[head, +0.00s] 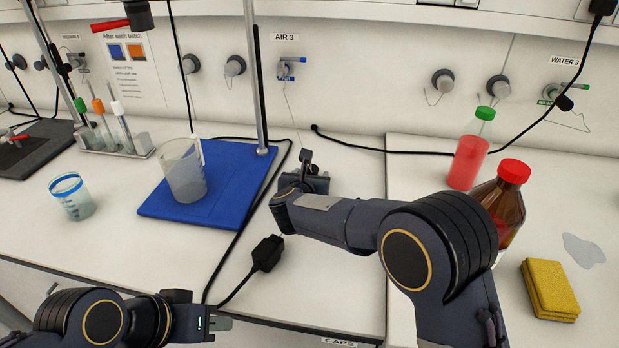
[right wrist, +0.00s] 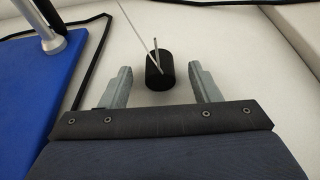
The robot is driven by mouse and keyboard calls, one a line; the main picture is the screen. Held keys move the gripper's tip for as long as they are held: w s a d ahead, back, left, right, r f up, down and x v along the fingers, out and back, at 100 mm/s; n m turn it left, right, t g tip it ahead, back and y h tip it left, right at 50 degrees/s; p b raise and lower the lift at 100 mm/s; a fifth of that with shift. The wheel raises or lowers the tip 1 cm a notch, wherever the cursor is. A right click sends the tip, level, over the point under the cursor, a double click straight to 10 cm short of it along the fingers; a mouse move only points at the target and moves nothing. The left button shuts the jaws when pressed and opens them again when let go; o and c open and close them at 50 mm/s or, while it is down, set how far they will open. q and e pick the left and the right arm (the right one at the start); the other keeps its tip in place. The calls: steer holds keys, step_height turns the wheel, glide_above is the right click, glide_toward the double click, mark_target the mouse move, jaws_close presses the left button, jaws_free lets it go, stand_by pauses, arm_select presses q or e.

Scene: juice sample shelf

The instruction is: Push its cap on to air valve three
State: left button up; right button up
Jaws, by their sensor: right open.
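Air valve three (head: 287,70) is on the back wall under the AIR 3 label, with a blue lever and its outlet facing out. A thin cord hangs from it toward the bench. In the right wrist view a black cylindrical cap (right wrist: 160,72) with a thin cord rests on the white bench, between the fingertips of my right gripper (right wrist: 161,80). That gripper is open, with space on both sides of the cap. In the head view my right gripper (head: 305,172) is low over the bench, below the valve. My left gripper (head: 215,323) is at the lower left; its fingers are unclear.
A blue mat (head: 225,205) with a beaker (head: 183,170) and stand rod lies left of my right gripper. A black cable with a plug (head: 267,252) lies nearby. Right of my arm stand a red bottle (head: 468,160), a brown bottle (head: 503,200) and a yellow sponge (head: 549,288).

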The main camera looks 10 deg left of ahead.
jaws_close()
steer(key=shift+r+p, duration=1.4)
steer(key=shift+r, duration=1.15)
